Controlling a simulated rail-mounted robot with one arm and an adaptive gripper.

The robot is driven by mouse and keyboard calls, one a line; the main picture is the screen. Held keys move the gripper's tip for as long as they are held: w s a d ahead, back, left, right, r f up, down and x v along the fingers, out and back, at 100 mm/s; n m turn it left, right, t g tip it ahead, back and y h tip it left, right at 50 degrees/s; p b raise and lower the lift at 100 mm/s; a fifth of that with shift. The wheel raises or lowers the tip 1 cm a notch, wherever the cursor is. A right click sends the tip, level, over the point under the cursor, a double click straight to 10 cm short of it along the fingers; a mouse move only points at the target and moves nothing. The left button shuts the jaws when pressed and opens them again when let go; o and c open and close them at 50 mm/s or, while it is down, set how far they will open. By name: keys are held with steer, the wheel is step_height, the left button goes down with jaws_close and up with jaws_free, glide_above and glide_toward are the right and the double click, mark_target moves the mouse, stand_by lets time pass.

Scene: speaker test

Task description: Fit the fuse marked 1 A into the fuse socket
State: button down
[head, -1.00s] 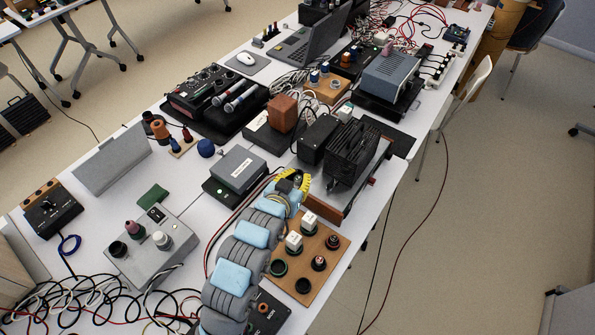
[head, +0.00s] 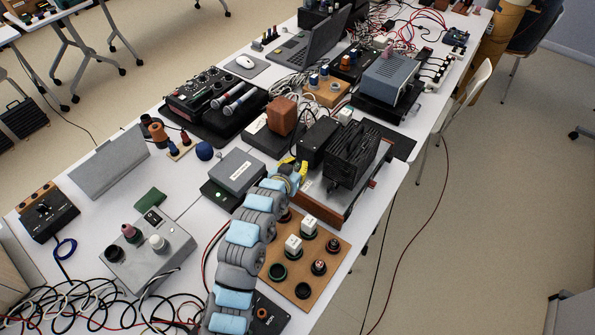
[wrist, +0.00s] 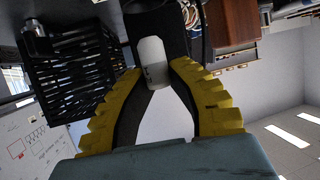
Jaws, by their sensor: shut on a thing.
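My gripper (head: 303,168) has yellow-edged black fingers and is beside the black finned unit (head: 352,153), at its left side. In the wrist view my gripper (wrist: 155,95) is shut on a pale, rounded cylinder (wrist: 152,63), held between the fingertips. It bears a small dark mark that I cannot read, so I cannot tell its rating. In the head view the held piece is hidden at the gripper. A tan board (head: 330,262) carries two white blocks (head: 292,246) and several dark round holders (head: 303,290). I cannot make out which part is the fuse socket.
The black finned unit also shows close in the wrist view (wrist: 70,75). A grey box (head: 237,170) with a green light stands left of my gripper. A grey control box (head: 150,255) and loose cables lie at lower left.

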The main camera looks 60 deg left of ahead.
mark_target(298, 170)
steer(key=shift+w+a+f, duration=0.2)
steer(key=shift+a+f, duration=0.05)
steer(key=shift+f, duration=0.1)
steer(key=shift+a+f+b, duration=0.1)
steer(key=shift+f+b, duration=0.25)
steer(key=shift+f, duration=1.25)
steer(key=shift+f, duration=0.1)
steer(key=shift+f+b, duration=0.3)
steer(key=shift+f, duration=0.05)
steer(key=c, duration=1)
jaws_free()
steer(key=shift+r, duration=0.1)
steer(key=shift+c, duration=0.2)
steer(key=shift+r, duration=0.1)
